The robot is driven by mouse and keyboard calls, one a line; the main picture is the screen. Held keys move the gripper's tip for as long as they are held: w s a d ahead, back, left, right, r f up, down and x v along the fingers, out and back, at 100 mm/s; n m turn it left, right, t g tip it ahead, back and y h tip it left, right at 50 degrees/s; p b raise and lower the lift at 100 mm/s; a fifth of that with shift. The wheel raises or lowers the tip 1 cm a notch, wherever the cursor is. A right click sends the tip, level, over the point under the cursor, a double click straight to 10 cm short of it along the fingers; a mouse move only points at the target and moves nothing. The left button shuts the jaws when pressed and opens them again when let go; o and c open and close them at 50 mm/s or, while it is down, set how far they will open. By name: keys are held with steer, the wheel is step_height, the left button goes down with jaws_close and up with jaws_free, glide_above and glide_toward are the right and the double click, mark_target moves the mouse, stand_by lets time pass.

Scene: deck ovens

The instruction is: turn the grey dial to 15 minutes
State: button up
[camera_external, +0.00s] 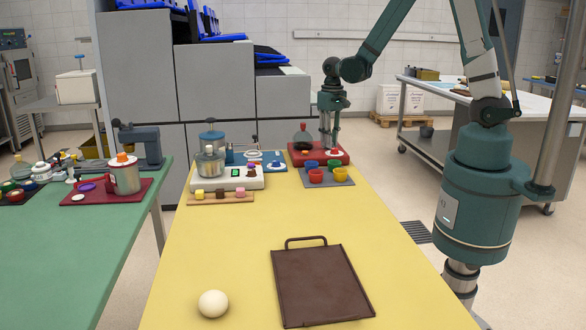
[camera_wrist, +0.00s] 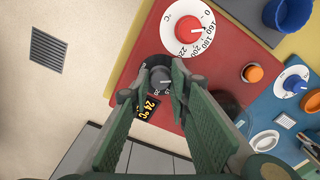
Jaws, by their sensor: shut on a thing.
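The grey dial (camera_wrist: 160,81) is dark and round and sits on the red panel (camera_wrist: 152,50) in the wrist view. My gripper (camera_wrist: 158,70) reaches down over it, with one finger on each side, shut on the dial. The fingers cover part of its rim, and I cannot read its setting. Beside it on the panel are a white temperature scale with a red knob (camera_wrist: 188,29) and a display with orange digits (camera_wrist: 148,106). In the external view my gripper (camera_external: 329,148) points down at the red unit (camera_external: 298,158) at the table's far end; the dial is not discernible there.
A grey tray with coloured cups (camera_external: 340,182) stands just in front of the red unit. A blue panel with a blue knob (camera_wrist: 292,84) lies beside it. A white appliance (camera_external: 235,184) is to the left. A brown board (camera_external: 318,285) and cream ball (camera_external: 213,304) lie nearer.

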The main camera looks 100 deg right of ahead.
steer(key=m+b, duration=0.2)
steer(key=m, duration=0.5)
steer(key=shift+f, duration=0.1)
steer(key=m+b, duration=0.1)
steer(key=m, duration=0.5)
steer(key=shift+m, duration=0.4)
steer(key=o, duration=0.9)
steer(key=shift+r, duration=0.2)
steer(key=shift+r, duration=5.9)
